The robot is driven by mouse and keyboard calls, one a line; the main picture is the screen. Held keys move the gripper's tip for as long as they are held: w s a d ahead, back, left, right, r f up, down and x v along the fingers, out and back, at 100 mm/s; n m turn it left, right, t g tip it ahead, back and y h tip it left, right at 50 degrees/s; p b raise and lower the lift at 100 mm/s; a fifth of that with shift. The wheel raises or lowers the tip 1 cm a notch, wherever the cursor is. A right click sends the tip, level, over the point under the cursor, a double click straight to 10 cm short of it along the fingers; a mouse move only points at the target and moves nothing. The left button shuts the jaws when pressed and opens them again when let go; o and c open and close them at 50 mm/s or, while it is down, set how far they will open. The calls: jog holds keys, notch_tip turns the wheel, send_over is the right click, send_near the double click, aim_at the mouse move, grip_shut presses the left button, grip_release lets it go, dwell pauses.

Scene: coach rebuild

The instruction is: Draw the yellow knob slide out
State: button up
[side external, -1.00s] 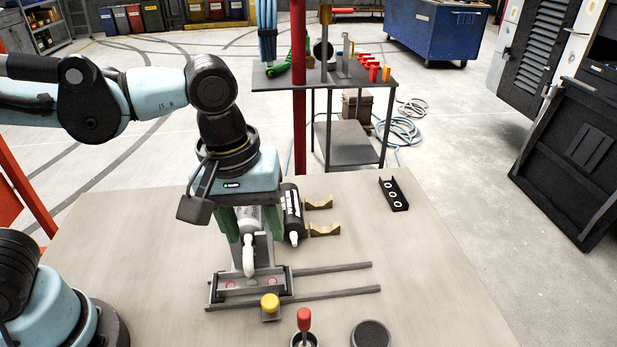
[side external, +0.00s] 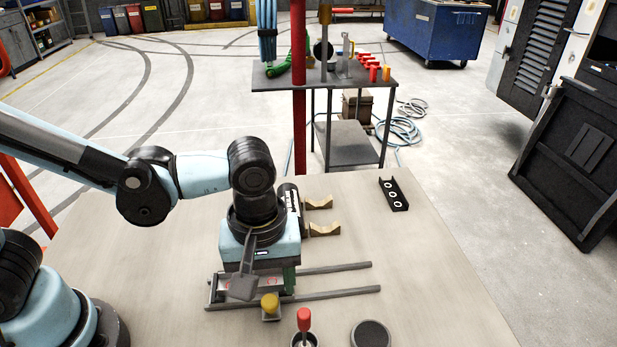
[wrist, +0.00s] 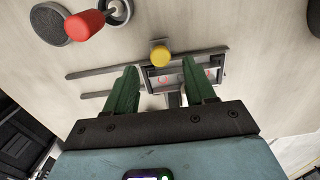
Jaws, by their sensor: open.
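The yellow knob (side external: 270,303) stands on a small grey block at the near side of the slide. The slide's carriage (side external: 218,290) sits at the left end of two parallel grey rails (side external: 335,268). My gripper (side external: 268,281) is low over the carriage, just behind the knob, and hides much of the carriage. In the wrist view my gripper (wrist: 160,68) has its two green fingers apart with nothing gripped. The yellow knob (wrist: 160,56) shows between and just past the fingertips. I cannot tell whether either finger touches anything.
A red-topped lever (side external: 304,320) and a dark round disc (side external: 370,335) are near the table's front. Behind are a black bottle (side external: 291,200), tan cradles (side external: 322,229) and a black channel bracket (side external: 394,195). The table right of the rails is clear.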

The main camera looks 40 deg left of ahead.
aim_at(270, 300)
jog(key=shift+f, duration=1.9)
grip_shut()
